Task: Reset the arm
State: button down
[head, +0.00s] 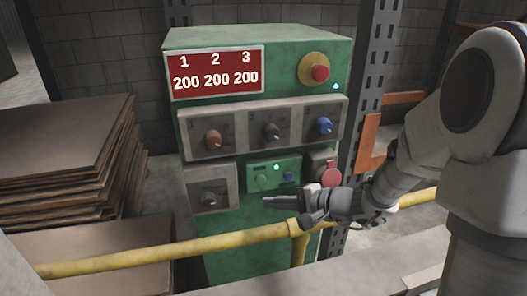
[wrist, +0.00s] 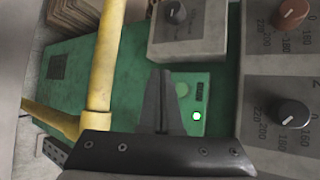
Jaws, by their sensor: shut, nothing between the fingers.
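My gripper (head: 268,203) is shut and empty, in front of the lower part of a green control cabinet (head: 265,36), with my arm reaching in from the right. In the wrist view my gripper (wrist: 163,75) shows its closed fingers over the green panel. A small button panel (head: 274,176) with a lit green light sits just above the fingers; it also shows in the wrist view (wrist: 188,85). I cannot tell whether the fingers touch anything, but they look apart from the cabinet.
A yellow rail (head: 150,254) runs across in front of the cabinet, close below my gripper. The cabinet bears a display reading 200 200 200 (head: 215,74), a red knob (head: 213,137), a black knob (head: 271,131), a blue knob (head: 323,125) and a red emergency button (head: 320,72). Stacked sheets (head: 70,140) stand left.

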jog(key=s+r+n+g+h, duration=0.2)
jog(key=s+r+n, duration=0.15)
jog(key=s, duration=0.35)
jog(key=s+r+n+g+h, duration=0.1)
jog(key=s+r+n+g, duration=0.1)
jog(key=s+n, duration=0.35)
jog(key=s+d+r+n+t+h, duration=0.1)
jog(key=s+d+r+t+h, duration=0.3)
jog(key=s+d+h, duration=0.65)
notch_tip(320, 180, up, 18)
jog(key=w+d+g+y+p, duration=0.1)
jog(key=d+y+p, duration=0.1)
jog(key=p, duration=1.5)
jog(key=shift+w+y, duration=0.15)
jog(key=shift+y, duration=0.2)
